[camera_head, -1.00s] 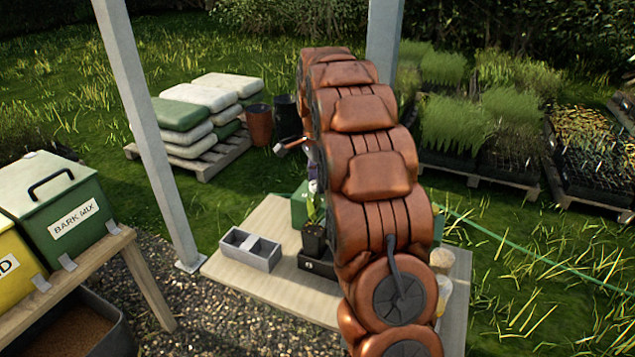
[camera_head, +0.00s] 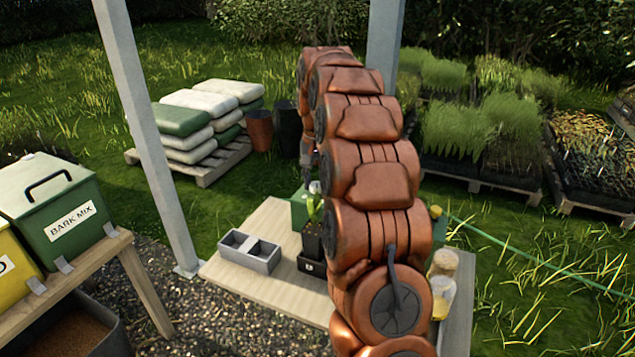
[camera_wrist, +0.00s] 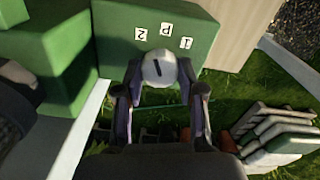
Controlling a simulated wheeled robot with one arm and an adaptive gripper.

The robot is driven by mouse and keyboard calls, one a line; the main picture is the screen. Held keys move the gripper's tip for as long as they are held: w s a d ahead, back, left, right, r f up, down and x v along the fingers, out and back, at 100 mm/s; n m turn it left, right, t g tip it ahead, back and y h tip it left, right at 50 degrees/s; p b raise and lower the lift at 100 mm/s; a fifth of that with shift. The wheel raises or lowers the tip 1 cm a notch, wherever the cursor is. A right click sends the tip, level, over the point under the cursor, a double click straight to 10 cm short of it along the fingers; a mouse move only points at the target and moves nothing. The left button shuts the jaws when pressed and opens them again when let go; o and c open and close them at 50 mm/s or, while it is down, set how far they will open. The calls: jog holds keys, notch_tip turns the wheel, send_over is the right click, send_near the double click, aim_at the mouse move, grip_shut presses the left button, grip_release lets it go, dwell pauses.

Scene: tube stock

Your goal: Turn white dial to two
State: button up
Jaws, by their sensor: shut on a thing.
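The white dial (camera_wrist: 158,70) sits on the face of a green box (camera_wrist: 112,50) in the wrist view. It has a dark pointer mark, tilted slightly toward the upper left. Small white labels stand around it: a 2 (camera_wrist: 141,34), a P-like sign (camera_wrist: 166,27) and a 1 (camera_wrist: 186,43). My gripper (camera_wrist: 158,76) is shut on the dial, one finger on each side. In the head view the green box (camera_head: 299,207) is on the table, partly hidden by a potted plant and my arm.
The wooden table (camera_head: 232,280) also carries a grey divided tray (camera_head: 249,262), a potted plant (camera_head: 312,240) and jars (camera_head: 441,285) at the right. A metal post (camera_head: 150,130) rises at its left corner. A green bin (camera_head: 50,205) stands on a bench at the left.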

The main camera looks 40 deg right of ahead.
aim_at(316, 184)
jog(key=shift+n, duration=1.9)
jog(key=o, duration=1.1)
jog(key=shift+o, duration=0.2)
jog(key=shift+r, duration=0.1)
notch_tip(316, 184, up, 6)
jog(key=shift+w, duration=0.1)
jog(key=shift+r, duration=0.65)
